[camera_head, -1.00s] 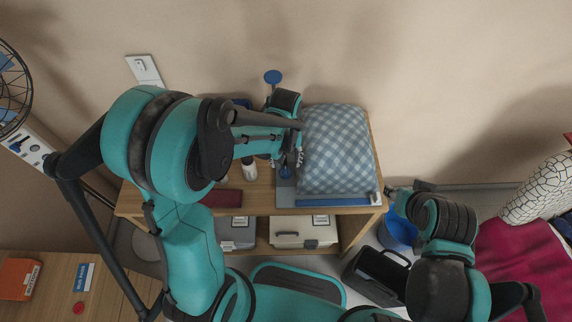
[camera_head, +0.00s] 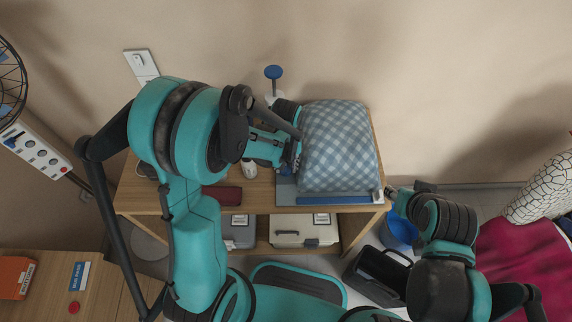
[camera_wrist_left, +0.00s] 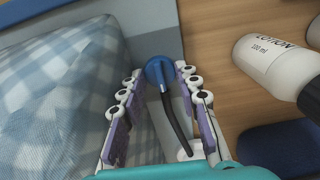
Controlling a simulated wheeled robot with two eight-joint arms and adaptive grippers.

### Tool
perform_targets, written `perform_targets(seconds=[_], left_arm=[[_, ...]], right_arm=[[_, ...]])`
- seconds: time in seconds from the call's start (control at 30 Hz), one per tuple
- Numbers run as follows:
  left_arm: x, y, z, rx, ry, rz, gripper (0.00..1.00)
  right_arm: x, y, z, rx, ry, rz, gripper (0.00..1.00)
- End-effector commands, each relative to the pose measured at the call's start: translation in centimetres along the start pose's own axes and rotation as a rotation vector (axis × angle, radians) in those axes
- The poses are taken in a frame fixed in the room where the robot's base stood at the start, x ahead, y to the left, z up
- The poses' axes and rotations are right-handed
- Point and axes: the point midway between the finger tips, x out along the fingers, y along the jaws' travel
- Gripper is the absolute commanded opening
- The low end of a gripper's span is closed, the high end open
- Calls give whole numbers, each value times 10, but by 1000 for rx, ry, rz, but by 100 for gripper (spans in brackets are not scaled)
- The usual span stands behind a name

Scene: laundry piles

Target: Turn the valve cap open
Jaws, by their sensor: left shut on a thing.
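A blue round cap (camera_wrist_left: 160,70) with a dark stem shows between my left fingertips in the left wrist view. I take it to be the valve cap. My left gripper (camera_wrist_left: 160,80) is shut on it, with one finger on each side. In the head view my left gripper (camera_head: 294,158) is low over the shelf top, just left of a checkered pillow (camera_head: 340,145), and hides what it holds. A separate blue disc (camera_head: 273,72) on a stem stands behind it near the wall. My right gripper (camera_head: 396,194) is low at the right; its fingers are too unclear to read.
The pillow stands close beside the left gripper on the wooden shelf unit (camera_head: 150,200). A dark red item (camera_head: 222,196) is on the shelf top. A blue bucket (camera_head: 398,232) is on the floor.

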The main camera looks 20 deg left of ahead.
Motion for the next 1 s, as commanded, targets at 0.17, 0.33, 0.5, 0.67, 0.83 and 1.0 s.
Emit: perform_targets(seconds=[0.17,0.33,0.5,0.67,0.83,1.0], left_arm=[[0,0,0,22,0,0,3],[1,0,0,93,0,0,3],[1,0,0,206,0,0,3],[1,0,0,318,0,0,3],[1,0,0,418,0,0,3],[0,0,0,487,0,0,3]], right_arm=[[1,0,0,0,0,0,40],[2,0,2,0,0,0,40],[5,0,3,0,0,0,40],[6,0,5,0,0,0,40],[8,0,6,0,0,0,40],[9,0,6,0,0,0,40]])
